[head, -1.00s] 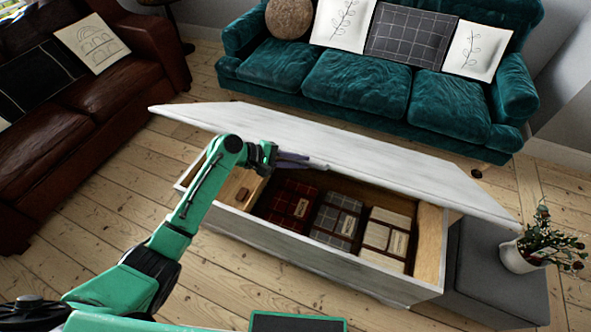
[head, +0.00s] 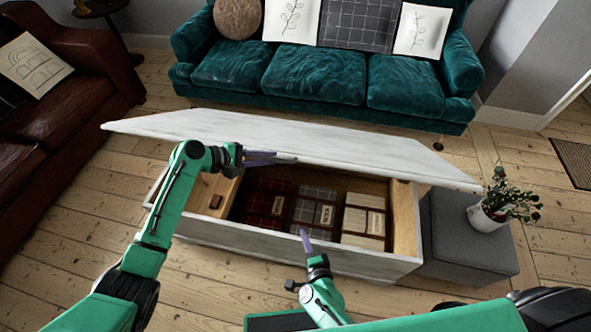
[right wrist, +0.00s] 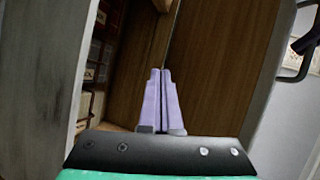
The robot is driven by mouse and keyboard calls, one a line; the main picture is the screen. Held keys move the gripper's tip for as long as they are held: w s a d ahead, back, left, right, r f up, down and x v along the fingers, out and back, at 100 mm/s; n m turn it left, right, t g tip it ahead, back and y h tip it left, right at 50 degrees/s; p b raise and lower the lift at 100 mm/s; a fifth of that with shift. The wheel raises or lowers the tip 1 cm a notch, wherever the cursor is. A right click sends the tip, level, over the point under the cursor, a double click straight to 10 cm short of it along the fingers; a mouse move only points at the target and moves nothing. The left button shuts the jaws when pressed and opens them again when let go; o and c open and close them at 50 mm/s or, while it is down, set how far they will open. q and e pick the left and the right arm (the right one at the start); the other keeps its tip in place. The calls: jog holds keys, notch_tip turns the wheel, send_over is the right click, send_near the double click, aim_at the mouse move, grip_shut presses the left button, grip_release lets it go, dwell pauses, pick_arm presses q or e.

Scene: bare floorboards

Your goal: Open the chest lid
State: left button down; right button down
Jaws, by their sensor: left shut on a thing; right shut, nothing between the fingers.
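The white chest (head: 270,245) stands in front of the teal sofa with its lid (head: 300,138) tilted up part way. Inside lie folded blankets, one red plaid (head: 268,203), one grey plaid (head: 317,207) and one cream (head: 363,222). My left gripper (head: 275,158) is shut on the lid's raised front edge. My right gripper (head: 305,240) is shut and empty by the chest's front wall, below the lid's edge. In the right wrist view its fingers (right wrist: 161,98) point into the opening, with brown wood (right wrist: 225,55) ahead of them.
A grey ottoman (head: 460,240) with a potted plant (head: 490,212) stands close to the chest's right end. The teal sofa (head: 315,75) is behind the lid, and a brown leather sofa (head: 60,130) is at left. Floorboards are clear in front.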

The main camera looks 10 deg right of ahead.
pick_arm(q)
jog(key=shift+f, duration=0.1)
pick_arm(e)
jog(key=w+a+r+m+h, duration=0.1)
jog(key=a+r+m+h, duration=0.15)
jog(key=r+m, duration=0.8)
jog(key=w+a+r+m+h, duration=0.15)
jog(key=r+m+h, duration=0.4)
jog(key=m, duration=0.75)
jog(key=w+d+r+y, duration=0.1)
jog(key=w+d, duration=0.2)
jog(key=w, duration=0.8)
jog(key=shift+r+g+y, duration=0.25)
jog(key=shift+g+y, duration=0.05)
jog(key=shift+y, duration=0.1)
